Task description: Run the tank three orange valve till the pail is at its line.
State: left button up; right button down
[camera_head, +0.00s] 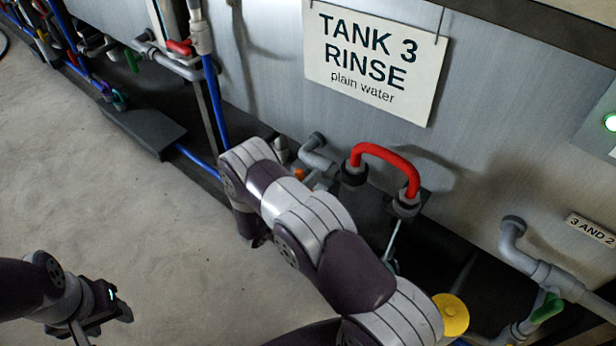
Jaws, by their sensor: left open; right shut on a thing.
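A small orange part (299,174), perhaps the tank three valve handle, shows beside grey pipework at the foot of the tank. My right arm covers most of what is around it. The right gripper is hidden behind my own arm links, so its hold cannot be seen. My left gripper (104,311) is open and empty above the floor at the lower left, well apart from the valve. The tank (262,62) carries a sign (376,62) reading TANK 3 RINSE, plain water. No pail or fill line can be made out.
A red hose or handle loop (385,156) stands out from the tank's pipes. A green valve handle (547,308) sits at the lower right by a 3 AND 2 label (590,229). A yellow knob (451,314) is near my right arm. Floor at left is clear.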

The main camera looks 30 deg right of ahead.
jog(key=m, duration=0.3)
jog(key=shift+s+r+m+p, duration=0.1)
jog(key=shift+m+p, duration=0.2)
jog(key=shift+s+m, duration=0.1)
jog(key=shift+m, duration=1.1)
jog(key=c, duration=1)
grip_release()
jog(key=shift+o, duration=0.2)
jog(key=p+v, duration=0.2)
jog(key=v, duration=1)
jog(key=shift+s+a, duration=0.2)
jog(key=shift+a, duration=0.1)
